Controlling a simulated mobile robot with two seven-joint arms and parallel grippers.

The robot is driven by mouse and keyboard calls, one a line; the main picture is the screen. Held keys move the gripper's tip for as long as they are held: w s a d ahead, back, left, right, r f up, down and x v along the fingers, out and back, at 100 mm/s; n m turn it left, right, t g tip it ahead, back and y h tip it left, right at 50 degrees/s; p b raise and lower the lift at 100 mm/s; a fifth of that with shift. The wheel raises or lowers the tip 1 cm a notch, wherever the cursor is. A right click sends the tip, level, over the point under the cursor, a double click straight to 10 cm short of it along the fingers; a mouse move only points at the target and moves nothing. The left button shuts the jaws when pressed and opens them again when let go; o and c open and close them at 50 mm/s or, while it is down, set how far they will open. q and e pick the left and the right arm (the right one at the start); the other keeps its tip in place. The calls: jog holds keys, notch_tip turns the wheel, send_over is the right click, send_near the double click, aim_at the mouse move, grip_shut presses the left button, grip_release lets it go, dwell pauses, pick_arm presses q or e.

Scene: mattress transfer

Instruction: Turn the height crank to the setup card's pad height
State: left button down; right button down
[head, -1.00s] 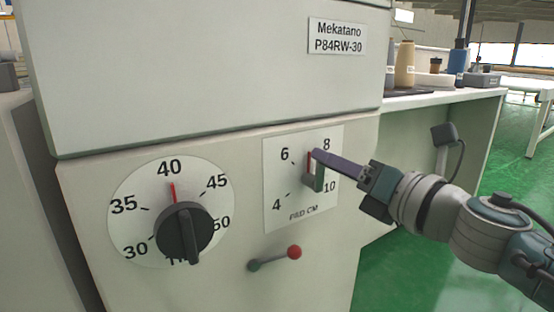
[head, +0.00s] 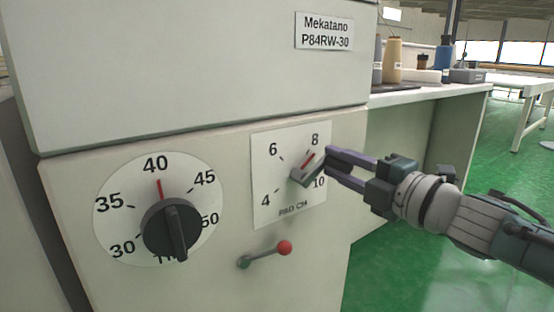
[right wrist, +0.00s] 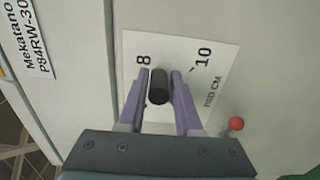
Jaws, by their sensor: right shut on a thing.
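The pad height dial (head: 264,185) is a white plate marked PAD CM, with 4, 6, 8 and 10, on the cream machine's front. Its grey crank (head: 308,176) is tilted to the upper right, and its red pointer points close to 8. My right gripper (head: 327,160) reaches in from the right at the crank. In the right wrist view, its purple fingers (right wrist: 161,88) are on either side of the dark crank knob (right wrist: 159,86), shut on it. The pointer is hidden there. No setup card shows. My left gripper is not in view.
A larger round dial (head: 158,205) with a black knob points to 40. Below the pad dial is a red-ball lever (head: 285,247). Green floor is open at the right.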

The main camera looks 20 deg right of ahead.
jog(key=m, duration=0.3)
jog(key=shift+w+d+f, duration=0.1)
jog(key=shift+d+f, duration=0.05)
jog(key=shift+f, duration=0.25)
jog(key=shift+f+m+b, duration=0.4)
jog(key=shift+f+m, duration=0.25)
jog(key=shift+m, duration=1)
jog(key=shift+f+m+b, duration=0.4)
jog(key=shift+f+m, duration=0.2)
jog(key=shift+m, duration=1.1)
jog(key=shift+f+m+b, duration=0.4)
jog(key=shift+f+m, duration=0.25)
jog(key=shift+m, duration=1)
jog(key=shift+a, duration=0.2)
